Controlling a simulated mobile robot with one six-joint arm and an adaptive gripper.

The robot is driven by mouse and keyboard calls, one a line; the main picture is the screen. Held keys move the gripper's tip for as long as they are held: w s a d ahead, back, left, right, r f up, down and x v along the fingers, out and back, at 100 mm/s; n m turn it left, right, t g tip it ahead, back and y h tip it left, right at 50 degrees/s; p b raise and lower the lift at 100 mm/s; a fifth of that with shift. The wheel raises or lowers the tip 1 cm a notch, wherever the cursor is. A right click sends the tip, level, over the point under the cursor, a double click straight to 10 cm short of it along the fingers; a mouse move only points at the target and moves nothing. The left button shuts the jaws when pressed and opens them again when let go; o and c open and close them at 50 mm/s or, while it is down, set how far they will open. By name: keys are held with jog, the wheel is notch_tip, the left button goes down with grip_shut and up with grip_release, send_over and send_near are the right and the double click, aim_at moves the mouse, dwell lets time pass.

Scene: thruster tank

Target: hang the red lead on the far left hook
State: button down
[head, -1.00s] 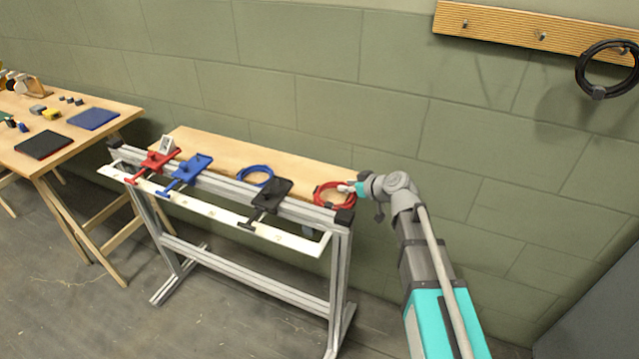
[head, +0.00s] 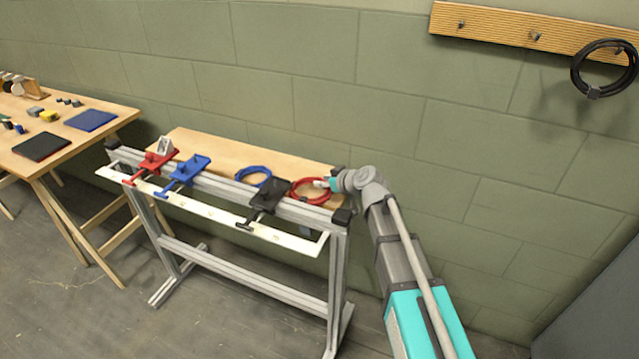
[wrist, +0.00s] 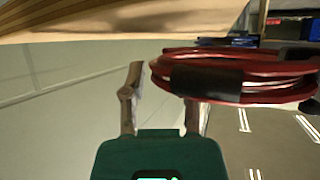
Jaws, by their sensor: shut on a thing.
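The red lead (head: 294,193) is a coil at the right end of the bench in the head view. In the wrist view the red lead (wrist: 270,88) fills the upper right, with a dark wrap around its strands. My gripper (head: 326,184) is shut on it at the coil's right side; it also shows in the wrist view (wrist: 165,92), where the coil hides part of one finger. I cannot tell how far the coil is above the bench. The far left hook (head: 461,24) on the wooden wall rail (head: 500,28) is bare, up and right of my gripper.
The middle hook (head: 535,37) is bare. A black lead (head: 577,68) hangs at the rail's right. On the narrow bench (head: 215,147) are a blue lead (head: 241,174) and red, blue and black clamp-like fixtures. The wall between bench and rail is clear.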

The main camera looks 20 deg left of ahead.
jog(key=shift+a+f+b, duration=0.25)
jog(key=shift+a+b, duration=0.05)
jog(key=shift+a, duration=0.2)
jog(key=shift+a+f+b, duration=0.25)
jog(key=shift+a, duration=0.25)
jog(key=shift+f, duration=0.2)
jog(key=shift+c, duration=1.9)
grip_release()
jog(key=shift+s+d, duration=0.1)
jog(key=p+v, duration=0.6)
jog(key=v, duration=0.7)
jog(key=shift+s+d, duration=0.2)
jog(key=shift+d, duration=0.15)
